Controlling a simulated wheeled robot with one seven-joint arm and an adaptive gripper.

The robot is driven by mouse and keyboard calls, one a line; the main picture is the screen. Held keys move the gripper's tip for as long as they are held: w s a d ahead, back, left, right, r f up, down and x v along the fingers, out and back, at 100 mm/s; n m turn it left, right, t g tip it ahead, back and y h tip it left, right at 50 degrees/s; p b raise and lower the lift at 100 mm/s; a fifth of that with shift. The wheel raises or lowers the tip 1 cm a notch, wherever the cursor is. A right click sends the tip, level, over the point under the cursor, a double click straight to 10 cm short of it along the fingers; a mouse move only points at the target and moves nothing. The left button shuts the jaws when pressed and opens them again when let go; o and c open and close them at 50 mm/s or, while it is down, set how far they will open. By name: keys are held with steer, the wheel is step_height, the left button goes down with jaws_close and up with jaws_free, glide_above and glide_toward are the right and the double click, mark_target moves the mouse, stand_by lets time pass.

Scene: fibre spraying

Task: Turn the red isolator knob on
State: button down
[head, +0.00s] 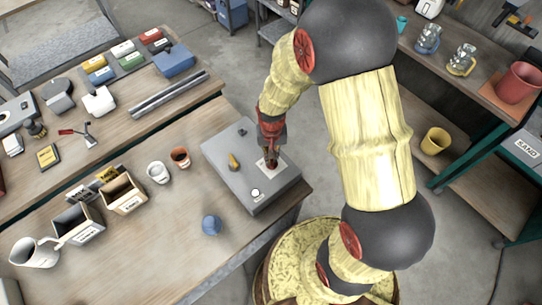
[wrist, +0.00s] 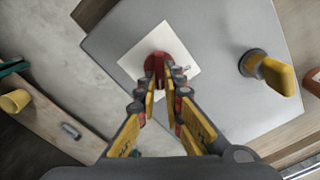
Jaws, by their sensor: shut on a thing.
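The red isolator knob (wrist: 158,62) sits on a pale square plate (wrist: 180,45) on top of a grey box (wrist: 225,25). My gripper (wrist: 160,75) reaches down over the plate in the wrist view, with its fingertips closed on the knob. In the head view my gripper (head: 271,152) is at the plate (head: 263,166) on the grey box (head: 225,165), and it largely hides the knob there. The fingers cover part of the knob, so its exact angle is hard to read.
Small bins (head: 122,194) are further left.

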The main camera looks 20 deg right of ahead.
steer(key=shift+m, duration=0.5)
steer(key=c, duration=1.9)
jaws_free()
step_height(320, 180, up, 12)
